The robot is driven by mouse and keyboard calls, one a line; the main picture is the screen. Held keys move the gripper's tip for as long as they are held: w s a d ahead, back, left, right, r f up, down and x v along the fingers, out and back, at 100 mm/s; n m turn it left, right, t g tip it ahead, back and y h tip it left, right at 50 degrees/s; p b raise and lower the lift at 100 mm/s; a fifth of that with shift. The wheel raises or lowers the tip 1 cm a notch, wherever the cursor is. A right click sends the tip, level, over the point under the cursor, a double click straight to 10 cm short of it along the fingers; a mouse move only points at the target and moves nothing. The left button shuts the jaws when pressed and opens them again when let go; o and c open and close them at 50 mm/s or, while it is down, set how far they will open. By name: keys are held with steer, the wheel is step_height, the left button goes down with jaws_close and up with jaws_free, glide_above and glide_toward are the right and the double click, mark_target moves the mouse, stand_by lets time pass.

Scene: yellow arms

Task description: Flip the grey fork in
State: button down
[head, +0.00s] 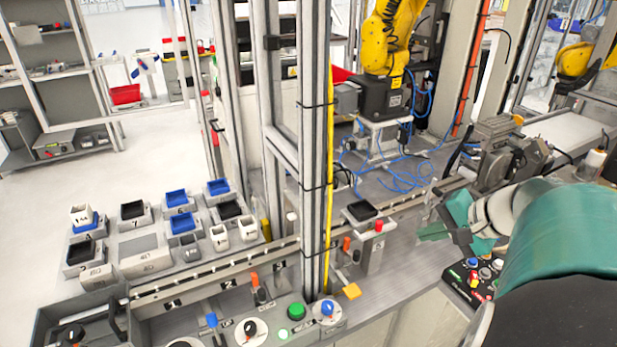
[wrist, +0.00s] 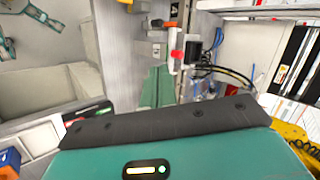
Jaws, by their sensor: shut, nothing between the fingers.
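My teal gripper (head: 436,233) is at the right of the head view, over the grey bench beside the rail. In the wrist view my gripper (wrist: 157,88) shows as narrow teal fingers, close together and empty. A grey, narrow upright part (head: 432,208) stands just behind the fingertips in the head view; it may be the grey fork, but I cannot tell for sure. Contact between it and the fingers cannot be made out.
A black control box with buttons (head: 478,275) sits below my gripper. A grey metal mechanism (head: 500,150) stands behind it, with a yellow robot arm (head: 395,40) farther back. A metal post (head: 314,150) rises to the left.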

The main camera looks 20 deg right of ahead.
steer(key=d, duration=0.1)
steer(key=s+d+m, duration=0.1)
steer(key=d, duration=0.1)
steer(key=shift+s+d+t, duration=0.1)
steer(key=shift+s+t, duration=0.1)
steer(key=shift+t, duration=0.2)
steer(key=shift+w, duration=0.1)
glide_toward(382, 230)
step_height(382, 230, down, 3)
steer(key=w+a, duration=0.1)
steer(key=w, duration=0.2)
steer(key=shift+a+f, duration=0.25)
steer(key=shift+a, duration=0.15)
steer(key=shift+w+a, duration=0.1)
steer(key=shift+w, duration=0.3)
steer(key=shift+w, duration=1.4)
